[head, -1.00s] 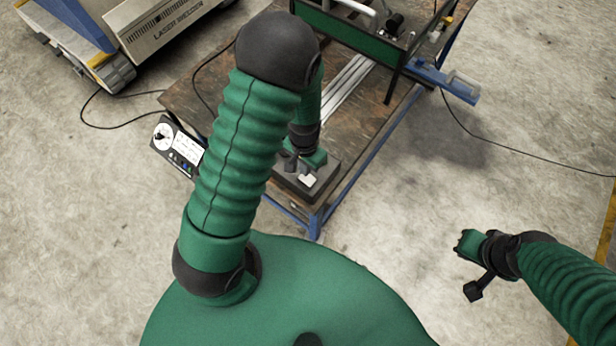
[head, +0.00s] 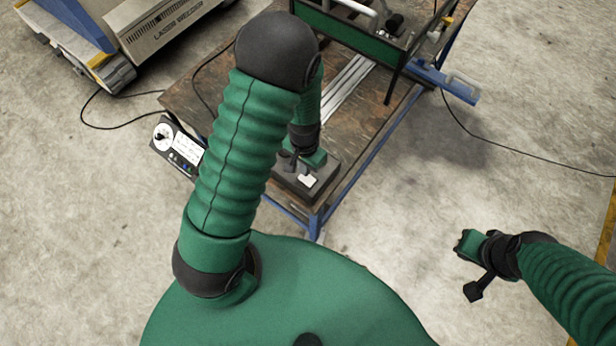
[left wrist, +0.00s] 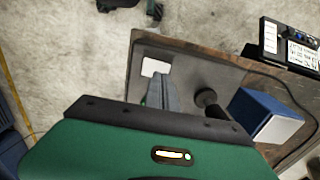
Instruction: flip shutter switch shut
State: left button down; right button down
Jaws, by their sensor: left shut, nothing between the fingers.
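A dark grey switch box (head: 290,184) with a white label (head: 307,181) sits at the near corner of the table. In the left wrist view the box's top (left wrist: 190,66) carries a black round-tipped lever (left wrist: 207,98), which looks like the shutter switch. My left gripper (left wrist: 163,80) is shut and empty over the box, with the lever just right of its fingers. I cannot tell whether they touch. In the head view my left arm partly covers the box, and the left gripper (head: 314,160) is low over it. My right gripper (head: 464,245) hangs over bare floor, clear of the table; its fingers are too small to judge.
A control panel with a dial (head: 178,145) is at the table's left edge. A blue and white block (left wrist: 265,116) is beside the box in the wrist view. A green-sided frame (head: 345,35) stands at the table's back. A laser welder (head: 165,35) stands back left.

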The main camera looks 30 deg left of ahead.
pick_arm(q)
jog(key=shift+a, duration=0.1)
dwell(0.3)
jog(key=shift+f+b, duration=1)
jog(key=shift+f, duration=0.25)
dwell(0.4)
notch_tip(320, 180, up, 7)
jog(key=p, duration=0.6)
jog(key=shift+r, duration=0.15)
